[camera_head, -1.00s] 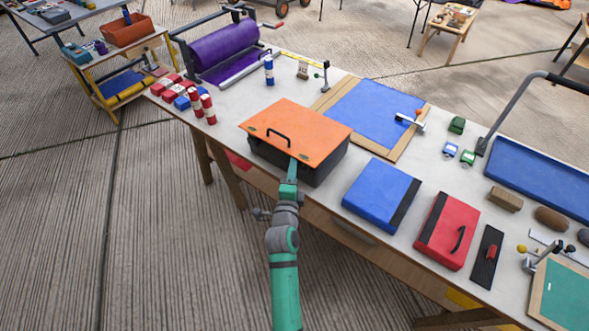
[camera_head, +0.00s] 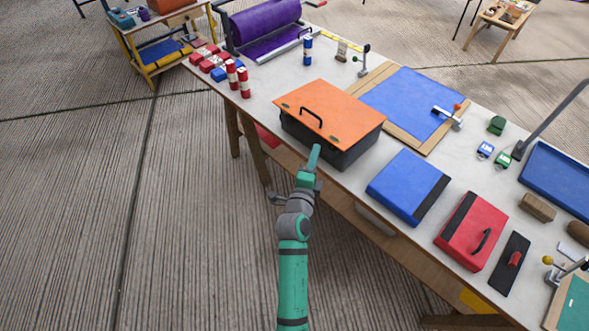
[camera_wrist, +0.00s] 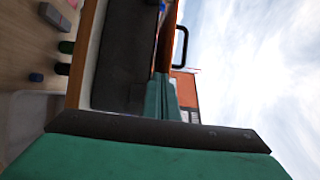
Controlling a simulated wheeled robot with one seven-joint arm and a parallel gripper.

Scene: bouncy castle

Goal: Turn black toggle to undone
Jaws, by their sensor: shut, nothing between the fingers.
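My gripper (camera_head: 314,158) is shut and empty, its teal fingers at the front of a black box (camera_head: 345,150) with an orange lid (camera_head: 335,112). The lid is down and has a black handle (camera_head: 312,117). In the wrist view the shut fingers (camera_wrist: 161,98) point along the box's dark side (camera_wrist: 122,60); contact cannot be told. No black toggle on the box front can be made out; the fingers hide part of it. A small lever stand with a dark knob (camera_head: 366,48) is at the table's back. A clamp with yellow and dark knobs (camera_head: 562,270) is at far right.
A blue case (camera_head: 408,186) and a red case (camera_head: 468,232) lie right of the box on the white table. Red and white cans (camera_head: 238,80) stand to its left. Behind is a blue mat (camera_head: 408,100) with a clamp. The floor before the table is clear.

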